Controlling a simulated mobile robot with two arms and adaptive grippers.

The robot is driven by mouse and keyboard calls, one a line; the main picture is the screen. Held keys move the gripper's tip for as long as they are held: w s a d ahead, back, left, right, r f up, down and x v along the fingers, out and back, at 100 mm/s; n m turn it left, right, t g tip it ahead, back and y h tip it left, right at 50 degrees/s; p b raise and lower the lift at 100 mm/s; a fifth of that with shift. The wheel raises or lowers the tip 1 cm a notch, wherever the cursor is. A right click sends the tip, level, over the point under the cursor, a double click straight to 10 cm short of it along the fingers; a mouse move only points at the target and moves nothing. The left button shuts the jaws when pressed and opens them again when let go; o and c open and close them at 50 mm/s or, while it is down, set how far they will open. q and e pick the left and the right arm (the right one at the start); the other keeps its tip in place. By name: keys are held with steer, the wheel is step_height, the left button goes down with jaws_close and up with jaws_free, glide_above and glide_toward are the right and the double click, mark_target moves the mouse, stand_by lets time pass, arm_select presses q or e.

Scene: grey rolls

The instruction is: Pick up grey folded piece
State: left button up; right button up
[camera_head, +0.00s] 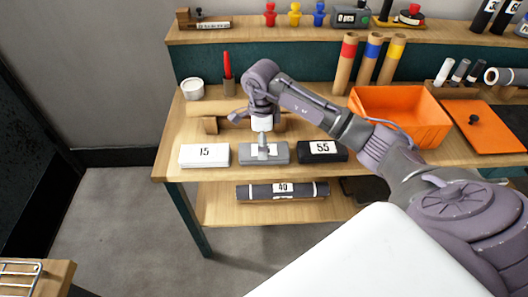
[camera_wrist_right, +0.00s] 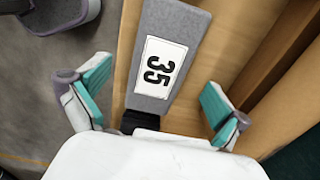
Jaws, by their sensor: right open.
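The grey folded piece (camera_head: 280,157) lies flat near the front edge of the wooden table, between a white piece and a black piece. In the right wrist view the grey piece (camera_wrist_right: 185,25) shows a white label reading 35. My right gripper (camera_head: 262,142) is directly over it, pointing down and partly covering its label in the head view. In the right wrist view my right gripper (camera_wrist_right: 154,80) is open, with one teal-padded finger on each side of the piece and gaps between. Whether the fingertips are down at its height is unclear. My left gripper is not in view.
The white piece labelled 15 (camera_head: 204,155) and the black piece labelled 55 (camera_head: 322,151) flank it closely. A wooden holder (camera_head: 209,125) stands behind. An orange bin (camera_head: 400,112) is at the right. A dark roll labelled 40 (camera_head: 255,191) lies on the lower shelf.

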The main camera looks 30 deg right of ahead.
steer(key=shift+f+p, duration=0.35)
steer(key=shift+f, duration=1.65)
steer(key=c, duration=1.3)
